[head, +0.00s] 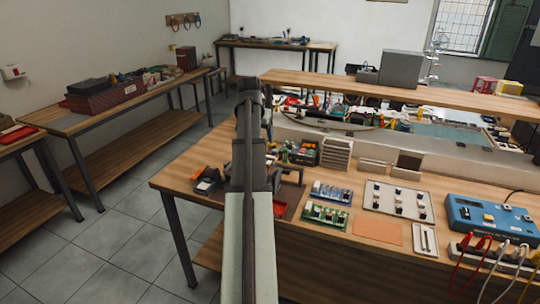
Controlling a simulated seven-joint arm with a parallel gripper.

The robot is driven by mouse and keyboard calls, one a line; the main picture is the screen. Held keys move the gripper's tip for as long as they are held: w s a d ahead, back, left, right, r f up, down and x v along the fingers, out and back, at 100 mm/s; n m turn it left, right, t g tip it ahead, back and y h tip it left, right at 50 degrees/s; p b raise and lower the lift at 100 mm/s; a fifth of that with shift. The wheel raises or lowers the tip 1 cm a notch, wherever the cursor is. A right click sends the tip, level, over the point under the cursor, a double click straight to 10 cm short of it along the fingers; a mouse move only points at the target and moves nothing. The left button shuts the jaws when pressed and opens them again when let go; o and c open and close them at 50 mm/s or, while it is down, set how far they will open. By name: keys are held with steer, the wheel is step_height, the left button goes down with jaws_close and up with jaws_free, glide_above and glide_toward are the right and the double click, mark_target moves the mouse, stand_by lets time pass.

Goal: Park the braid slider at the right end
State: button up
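A small white plate with a narrow upright slot or bar (425,240) lies on the bench right of the orange mat. It may be the braid slider, but it is too small to be sure or to read its position. No other part is clearly the slider. My arm rises from the bottom centre over the bench and covers a strip of it. My gripper is not visible, apparently hidden behind my arm, so its opening and its distance from the plate do not show.
A raised shelf (330,84) spans the back. The floor at left is clear.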

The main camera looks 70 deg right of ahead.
mark_target(271, 156)
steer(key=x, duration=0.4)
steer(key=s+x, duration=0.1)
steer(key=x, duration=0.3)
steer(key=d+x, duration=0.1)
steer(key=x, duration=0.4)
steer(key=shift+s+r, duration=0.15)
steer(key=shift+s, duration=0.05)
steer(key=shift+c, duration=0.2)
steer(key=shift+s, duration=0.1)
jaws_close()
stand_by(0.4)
